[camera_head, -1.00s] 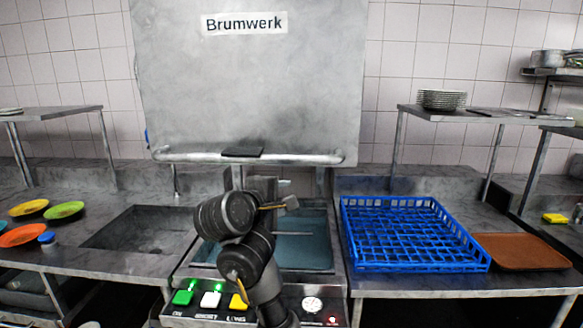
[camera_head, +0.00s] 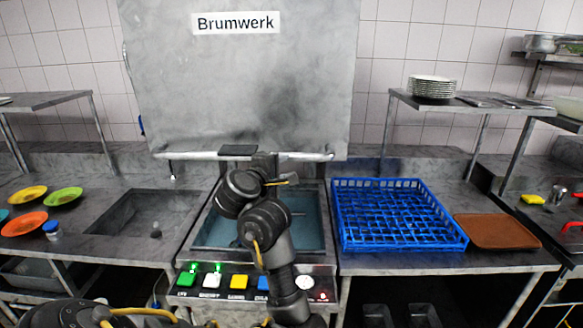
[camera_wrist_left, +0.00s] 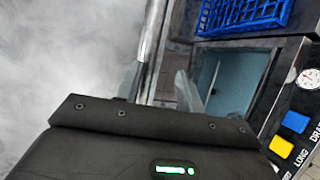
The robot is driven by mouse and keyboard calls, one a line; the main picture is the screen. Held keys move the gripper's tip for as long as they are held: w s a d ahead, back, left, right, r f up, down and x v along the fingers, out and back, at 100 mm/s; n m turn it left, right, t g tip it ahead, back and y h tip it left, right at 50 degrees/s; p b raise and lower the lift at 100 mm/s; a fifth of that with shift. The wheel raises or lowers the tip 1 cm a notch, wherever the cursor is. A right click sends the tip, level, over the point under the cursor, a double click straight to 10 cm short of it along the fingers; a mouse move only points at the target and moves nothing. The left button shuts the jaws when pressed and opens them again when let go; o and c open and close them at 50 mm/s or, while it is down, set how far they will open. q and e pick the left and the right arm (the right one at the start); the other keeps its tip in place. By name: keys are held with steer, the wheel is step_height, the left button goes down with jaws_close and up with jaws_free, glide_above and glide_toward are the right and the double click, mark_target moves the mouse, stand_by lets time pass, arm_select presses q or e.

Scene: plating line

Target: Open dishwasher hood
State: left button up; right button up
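The grey dishwasher hood (camera_head: 240,75), labelled Brumwerk, stands raised, with a gap between it and the blue-grey basin (camera_head: 305,235). The hood's bar handle (camera_head: 190,155) runs along its lower front edge; the bar also shows in the left wrist view (camera_wrist_left: 151,40). My left gripper (camera_head: 265,163) is at this bar, right of its middle. In the left wrist view the two grey fingers (camera_wrist_left: 160,85) stand apart with the bar between them, nearer the left finger; contact is unclear. My right gripper is not in view.
A blue rack (camera_head: 460,243) stands on the right counter beside a brown tray (camera_head: 498,232). A sink (camera_head: 150,220) and coloured plates (camera_head: 63,197) are at left. Stacked plates (camera_head: 432,88) stand on the right shelf.

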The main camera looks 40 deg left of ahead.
arm_select(q)
steer(key=b+x, duration=0.2)
steer(key=x, duration=0.4)
steer(key=shift+w+f, duration=0.25)
steer(key=shift+w, duration=0.1)
steer(key=shift+w+f, duration=0.15)
steer(key=c, duration=0.4)
steer(key=shift+a, duration=0.1)
steer(key=c, duration=0.3)
jaws_close()
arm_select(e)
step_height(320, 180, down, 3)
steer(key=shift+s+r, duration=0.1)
